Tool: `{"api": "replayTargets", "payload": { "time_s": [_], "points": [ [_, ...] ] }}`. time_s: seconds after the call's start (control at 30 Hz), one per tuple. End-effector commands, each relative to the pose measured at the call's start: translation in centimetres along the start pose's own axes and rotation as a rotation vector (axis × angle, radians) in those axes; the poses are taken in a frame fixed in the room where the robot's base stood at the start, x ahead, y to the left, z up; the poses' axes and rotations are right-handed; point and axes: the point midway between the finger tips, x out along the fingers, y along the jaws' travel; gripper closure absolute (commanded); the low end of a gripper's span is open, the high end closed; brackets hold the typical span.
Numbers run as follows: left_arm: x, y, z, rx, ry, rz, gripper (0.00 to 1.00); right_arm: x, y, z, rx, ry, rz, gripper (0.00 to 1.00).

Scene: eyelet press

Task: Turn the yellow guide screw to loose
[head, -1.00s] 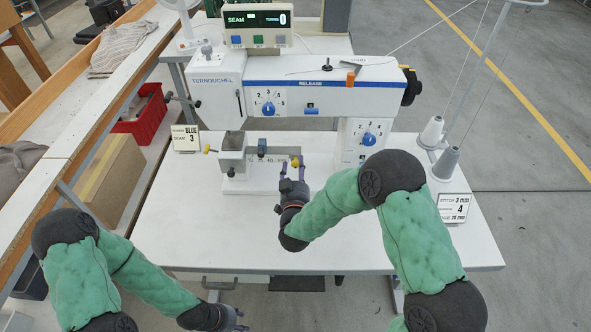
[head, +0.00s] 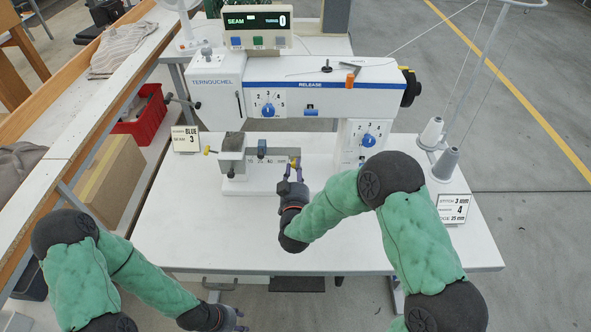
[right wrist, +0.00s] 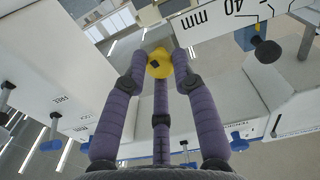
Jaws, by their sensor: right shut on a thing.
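The yellow guide screw (right wrist: 159,63) shows as a round knob with a dark mark between my fingertips in the right wrist view. My right gripper (right wrist: 160,58) is shut on it with its purple fingers. In the head view my right gripper (head: 294,164) is at the right end of the guide's scale bar, and its fingers hide most of the screw. The scale bar (head: 275,157) carries mm marks and a blue slider (head: 262,143). My left gripper (head: 236,320) is partly in view at the bottom edge, far from the press; its fingers are too unclear to read.
The white press (head: 330,97) stands behind the guide, with blue dials and a display (head: 256,20) showing SEAM and 0. Thread cones (head: 446,162) and a card (head: 454,208) are at the right. The white table's (head: 230,235) front part is clear.

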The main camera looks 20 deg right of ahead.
Motion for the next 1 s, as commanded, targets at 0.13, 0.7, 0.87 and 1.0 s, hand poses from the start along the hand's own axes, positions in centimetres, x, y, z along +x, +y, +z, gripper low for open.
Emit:
{"api": "replayTargets", "payload": {
  "time_s": [0.13, 0.7, 0.87, 1.0],
  "points": [
    [-0.3, 0.1, 0.0, 0.0, 0.0, 0.0, 0.6, 0.1, -0.1, -0.5, -0.116, 0.01, 0.001, 1.0],
    [-1.6, 0.6, 0.1, 0.0, 0.0, 0.0, 0.6, 0.2, -0.3, -0.6, -0.657, 0.014, 0.003, 1.0],
    [-2.0, 0.7, 0.1, 0.0, 0.0, 0.0, 0.6, 0.2, -0.3, -0.7, -0.808, 0.015, 0.004, 1.0],
    [-2.4, 0.8, 0.1, 0.0, 0.0, 0.0, 0.6, 0.2, -0.4, -0.6, -0.941, 0.014, 0.004, 1.0]
  ]
}}
